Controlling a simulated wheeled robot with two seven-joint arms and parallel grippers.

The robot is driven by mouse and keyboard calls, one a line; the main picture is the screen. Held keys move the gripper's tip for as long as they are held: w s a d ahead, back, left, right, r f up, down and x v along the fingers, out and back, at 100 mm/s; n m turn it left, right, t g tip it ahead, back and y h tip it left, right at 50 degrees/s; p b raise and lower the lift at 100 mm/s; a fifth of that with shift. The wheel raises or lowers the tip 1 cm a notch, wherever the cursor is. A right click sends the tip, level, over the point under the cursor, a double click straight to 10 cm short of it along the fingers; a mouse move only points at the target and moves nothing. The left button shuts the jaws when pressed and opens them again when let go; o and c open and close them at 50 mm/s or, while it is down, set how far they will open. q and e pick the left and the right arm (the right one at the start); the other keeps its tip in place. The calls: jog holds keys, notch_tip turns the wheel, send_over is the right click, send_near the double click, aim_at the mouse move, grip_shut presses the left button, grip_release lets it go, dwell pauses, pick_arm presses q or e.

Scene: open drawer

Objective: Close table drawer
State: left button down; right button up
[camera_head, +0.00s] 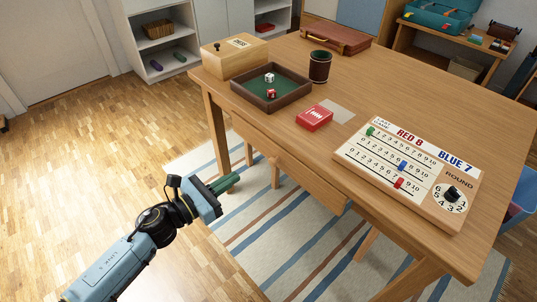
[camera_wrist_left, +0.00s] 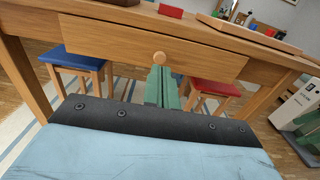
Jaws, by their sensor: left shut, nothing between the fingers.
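The wooden table (camera_head: 400,95) has a drawer in its near long side. The drawer front (camera_head: 305,178) seems to stand out a little from under the tabletop edge; how far is hard to tell. In the left wrist view the drawer front (camera_wrist_left: 110,38) spans most of the width, with a round wooden knob (camera_wrist_left: 158,57) near its middle. My left gripper (camera_head: 232,181) has green fingers, shut and empty, in front of the table and apart from the drawer in the head view. In the left wrist view its fingertips (camera_wrist_left: 161,70) line up just below the knob.
On the tabletop are a dice tray (camera_head: 290,103), wooden box (camera_head: 235,58), dark cup (camera_head: 320,66), red card box (camera_head: 314,118) and scoreboard (camera_head: 410,165). Blue (camera_wrist_left: 80,62) and red (camera_wrist_left: 212,87) stools stand under the table. The floor left of the table is clear.

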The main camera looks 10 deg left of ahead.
aim_at(277, 149)
pick_arm(q)
jog(key=b+x, duration=0.1)
jog(key=x, duration=1.1)
jog(key=shift+d+b, duration=0.1)
jog(key=shift+b, duration=0.2)
jog(key=shift+w+d, duration=0.35)
jog(key=shift+w, duration=0.1)
pick_arm(e)
jog(key=shift+t, duration=0.3)
jog(key=shift+s+a+r, duration=0.1)
jog(key=shift+a+r, duration=0.05)
jog(key=shift+r, duration=0.6)
jog(key=shift+s+a+r, duration=0.15)
jog(key=shift+a+r, duration=0.05)
jog(key=shift+r, duration=0.6)
jog(key=shift+s+a+r, duration=0.1)
jog(key=shift+a+r, duration=0.05)
jog(key=shift+r, duration=0.6)
